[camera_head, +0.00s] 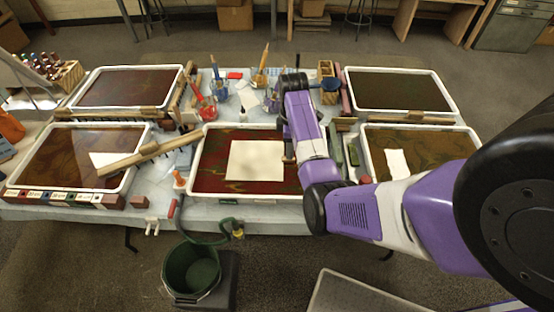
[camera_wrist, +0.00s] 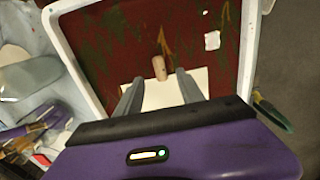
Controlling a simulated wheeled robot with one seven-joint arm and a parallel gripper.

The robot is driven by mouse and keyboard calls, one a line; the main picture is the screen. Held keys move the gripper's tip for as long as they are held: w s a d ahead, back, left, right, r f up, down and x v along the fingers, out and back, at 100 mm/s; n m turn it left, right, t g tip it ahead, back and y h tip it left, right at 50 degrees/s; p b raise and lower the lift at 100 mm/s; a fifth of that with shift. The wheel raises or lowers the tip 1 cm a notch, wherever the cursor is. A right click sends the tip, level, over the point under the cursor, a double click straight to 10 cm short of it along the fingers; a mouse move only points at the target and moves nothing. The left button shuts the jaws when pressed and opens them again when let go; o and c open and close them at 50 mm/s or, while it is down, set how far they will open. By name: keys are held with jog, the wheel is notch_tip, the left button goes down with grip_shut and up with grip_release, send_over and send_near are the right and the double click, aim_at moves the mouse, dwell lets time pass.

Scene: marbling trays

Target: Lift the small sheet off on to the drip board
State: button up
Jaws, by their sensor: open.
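A pale cream sheet (camera_head: 256,161) lies flat in the dark red bath of the middle tray (camera_head: 200,160). A smaller white sheet (camera_head: 104,159) lies in the left front tray, and another (camera_head: 397,163) in the right front tray. My gripper (camera_head: 289,150) is over the right end of the middle tray. In the wrist view my gripper (camera_wrist: 157,78) is open, with cream sheet (camera_wrist: 168,98) below its fingers. A small wooden peg (camera_wrist: 160,67) shows between the fingers; I cannot tell what it rests on. A grey board with a pale rim (camera_head: 362,296), possibly the drip board, is partly visible at the bottom.
A small white patch (camera_wrist: 212,40) lies in the red bath. A wooden bar (camera_head: 150,150) crosses the left front tray's edge. Bottles, brushes and a red pot (camera_head: 205,110) crowd the table behind the middle tray. A green bucket (camera_head: 190,270) stands in front.

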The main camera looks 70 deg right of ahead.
notch_tip(320, 180, down, 6)
jog(key=shift+r+p, duration=0.1)
jog(key=shift+p, duration=0.45)
jog(key=shift+c, duration=0.4)
grip_shut()
